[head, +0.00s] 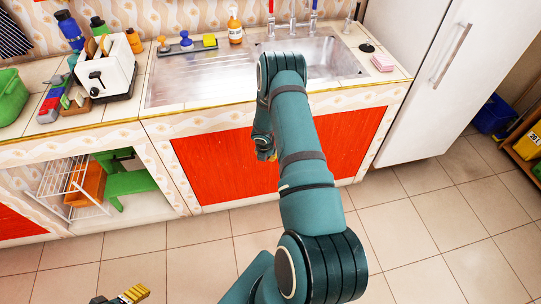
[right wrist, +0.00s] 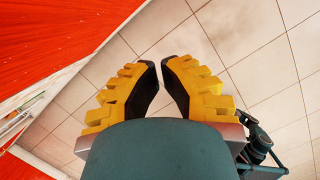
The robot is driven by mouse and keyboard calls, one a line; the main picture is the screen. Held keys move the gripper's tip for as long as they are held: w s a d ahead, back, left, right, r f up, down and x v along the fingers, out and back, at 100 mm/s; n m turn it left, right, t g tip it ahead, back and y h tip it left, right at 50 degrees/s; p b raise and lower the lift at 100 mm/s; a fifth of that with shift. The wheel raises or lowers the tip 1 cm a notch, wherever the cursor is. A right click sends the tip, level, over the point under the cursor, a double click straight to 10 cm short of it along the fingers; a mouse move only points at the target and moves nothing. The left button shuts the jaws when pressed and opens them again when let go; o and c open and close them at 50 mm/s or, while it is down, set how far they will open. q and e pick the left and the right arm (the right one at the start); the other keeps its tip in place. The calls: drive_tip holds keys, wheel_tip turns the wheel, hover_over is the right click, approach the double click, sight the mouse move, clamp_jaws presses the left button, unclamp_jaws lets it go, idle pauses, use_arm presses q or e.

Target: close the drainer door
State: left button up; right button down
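Red door panels (head: 215,165) front the cabinet under the metal sink and drainer (head: 190,75). They look flush with the front; which one is the drainer door I cannot tell. My right arm crosses them and hides the middle. My right gripper (head: 265,148) hangs in front of the panels, mostly hidden by the arm. In the right wrist view its yellow fingers (right wrist: 161,68) nearly meet at the tips, with nothing between them. A red panel (right wrist: 50,35) lies beside it there. My left gripper (head: 130,296) shows only in part at the bottom edge.
Left of the red panels is an open compartment with a white wire rack (head: 68,182), an orange bin (head: 88,184) and a green stool (head: 125,180). A white fridge (head: 450,70) stands right. The tiled floor (head: 150,245) in front is clear.

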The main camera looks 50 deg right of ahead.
use_arm(q)
drive_tip(key=shift+s+r+p, duration=0.1)
drive_tip(key=shift+r+p, duration=0.6)
drive_tip(key=shift+p, duration=0.05)
use_arm(e)
drive_tip(key=s+v, duration=0.1)
drive_tip(key=v, duration=0.9)
drive_tip(key=shift+s+d, duration=0.15)
